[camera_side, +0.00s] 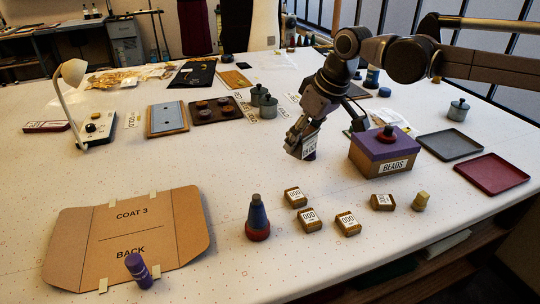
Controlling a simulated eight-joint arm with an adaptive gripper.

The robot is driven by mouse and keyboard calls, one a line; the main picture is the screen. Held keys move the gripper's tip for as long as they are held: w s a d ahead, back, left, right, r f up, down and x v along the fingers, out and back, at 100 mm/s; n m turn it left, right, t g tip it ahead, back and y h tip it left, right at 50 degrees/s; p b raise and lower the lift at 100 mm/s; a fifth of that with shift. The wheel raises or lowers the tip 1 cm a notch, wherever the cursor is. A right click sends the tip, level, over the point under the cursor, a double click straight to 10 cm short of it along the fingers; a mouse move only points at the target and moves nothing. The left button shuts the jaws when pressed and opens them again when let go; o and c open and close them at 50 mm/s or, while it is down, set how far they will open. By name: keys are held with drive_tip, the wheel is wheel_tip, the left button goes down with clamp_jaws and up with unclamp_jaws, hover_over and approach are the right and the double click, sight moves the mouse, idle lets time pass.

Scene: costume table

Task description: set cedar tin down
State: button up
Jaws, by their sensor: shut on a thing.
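My gripper (303,135) is at the middle of the table, left of the box marked BEADS, with its fingers pointing down. It is shut on a small dark tin (309,155) with a white label. The fingers cover part of the tin, and the label is too small to read. I take it for the cedar tin. The tin looks upright and close to the tabletop; I cannot tell whether it touches.
A purple-lidded BEADS box (393,168) stands right of the gripper. Several small labelled blocks (347,224) and a dark cone with a red base (257,220) stand in front. A cardboard sheet (130,232) lies front left. The white table (235,165) is clear left of the gripper.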

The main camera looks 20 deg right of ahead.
drive_tip(key=s+a+f+n+y, duration=0.15)
drive_tip(key=s+n, duration=0.25)
drive_tip(key=s, duration=1)
drive_tip(key=shift+g, duration=0.4)
drive_tip(key=a+f, duration=0.2)
drive_tip(key=a, duration=0.2)
drive_tip(key=s+a+f, duration=0.1)
drive_tip(key=a+f, duration=0.1)
drive_tip(key=a, duration=0.2)
drive_tip(key=s+a+f, duration=0.1)
drive_tip(key=a+f, duration=0.1)
drive_tip(key=a, duration=0.2)
drive_tip(key=shift+f, duration=2.45)
drive_tip(key=shift+f, duration=0.1)
drive_tip(key=o, duration=1.2)
